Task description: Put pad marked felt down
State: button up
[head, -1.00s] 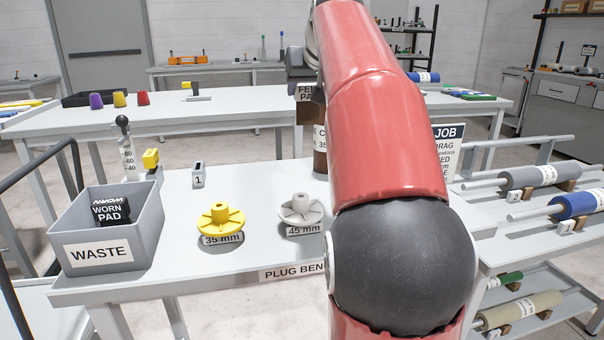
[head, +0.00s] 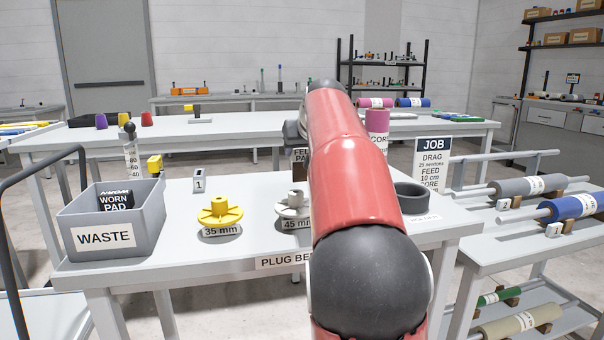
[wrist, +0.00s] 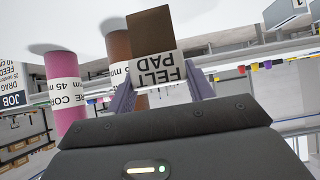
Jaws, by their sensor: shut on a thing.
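The pad marked felt (wrist: 150,35) is brown with a white "FELT PAD" label, upside down in the wrist view. My gripper (wrist: 160,95) is shut on it, one finger at each side of the label.
On the bench stand a waste bin (head: 70,216) with a worn pad (head: 116,200), a yellow 35 mm plug (head: 219,211), a 45 mm plug (head: 290,203), a dark grey ring (head: 411,197) and a pink core (head: 377,121). A roll rack (head: 470,238) stands at right.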

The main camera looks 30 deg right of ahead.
jog(key=shift+f+b, duration=1.65)
jog(key=shift+f, duration=0.5)
jog(key=o, duration=1)
jog(key=shift+o, duration=0.2)
jog(key=shift+r, duration=0.2)
jog(key=p+v, duration=0.1)
jog(key=v, duration=1.1)
jog(key=shift+s, duration=0.1)
